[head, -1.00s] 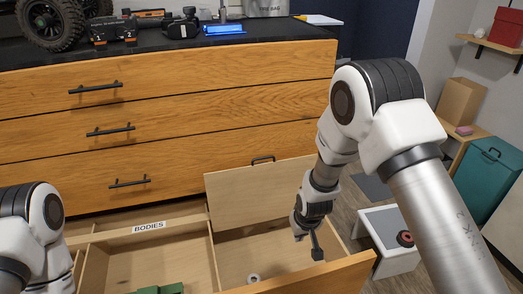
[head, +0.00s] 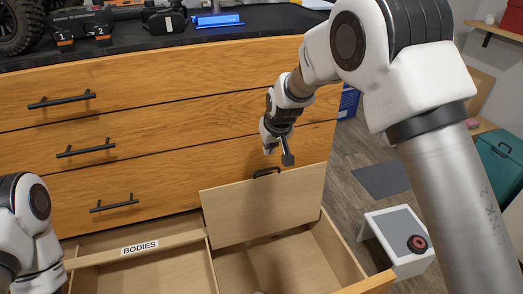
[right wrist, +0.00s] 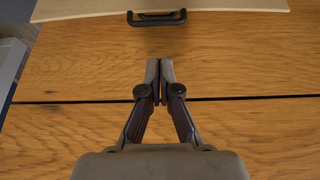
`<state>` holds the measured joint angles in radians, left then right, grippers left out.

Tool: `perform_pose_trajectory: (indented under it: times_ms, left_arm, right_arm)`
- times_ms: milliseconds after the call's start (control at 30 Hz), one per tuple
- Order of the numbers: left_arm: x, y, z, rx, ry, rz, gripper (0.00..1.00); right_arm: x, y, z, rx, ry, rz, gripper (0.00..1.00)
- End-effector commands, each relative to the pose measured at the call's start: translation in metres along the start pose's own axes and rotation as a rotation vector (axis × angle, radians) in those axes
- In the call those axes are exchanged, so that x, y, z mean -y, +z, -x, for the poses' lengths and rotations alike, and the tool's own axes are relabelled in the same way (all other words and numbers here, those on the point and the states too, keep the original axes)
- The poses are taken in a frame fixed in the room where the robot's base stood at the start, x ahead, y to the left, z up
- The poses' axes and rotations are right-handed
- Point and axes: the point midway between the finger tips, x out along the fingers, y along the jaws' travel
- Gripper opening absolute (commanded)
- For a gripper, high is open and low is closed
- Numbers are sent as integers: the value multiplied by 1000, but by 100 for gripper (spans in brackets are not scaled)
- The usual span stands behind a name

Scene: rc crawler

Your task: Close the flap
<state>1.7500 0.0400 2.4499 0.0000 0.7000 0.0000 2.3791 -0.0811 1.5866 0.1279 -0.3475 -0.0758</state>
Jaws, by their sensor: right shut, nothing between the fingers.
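The flap (head: 255,212) is a light wooden panel standing raised at the back of the open bottom drawer's right compartment, leaning near the cabinet front. Its black handle (head: 267,172) is on the top edge; the flap (right wrist: 90,10) and handle (right wrist: 157,19) also show at the top of the right wrist view. My right gripper (head: 287,158) is shut and empty, just above and right of the handle in the head view. Its fingertips (right wrist: 160,64) touch each other, apart from the handle in the wrist view. My left gripper is outside the view; only its arm shows.
The open drawer (head: 372,286) has a divider and a "BODIES" label (head: 140,247). Closed drawers with black handles (head: 114,203) rise behind it. A small white stand (head: 397,243) with a dark red-and-black disc stands right of the drawer. The worktop above holds gear.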

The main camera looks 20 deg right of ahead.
Motion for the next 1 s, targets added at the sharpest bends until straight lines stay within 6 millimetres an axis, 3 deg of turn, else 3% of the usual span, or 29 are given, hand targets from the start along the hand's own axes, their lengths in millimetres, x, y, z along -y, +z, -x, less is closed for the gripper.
perform_pose_trajectory:
  times_ms: [500,1000]
  left_arm:
    - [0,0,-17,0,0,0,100]
    - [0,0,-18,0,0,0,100]
  right_arm:
    - [0,1,-89,1,0,0,0]
    - [0,0,-96,-2,0,-1,0]
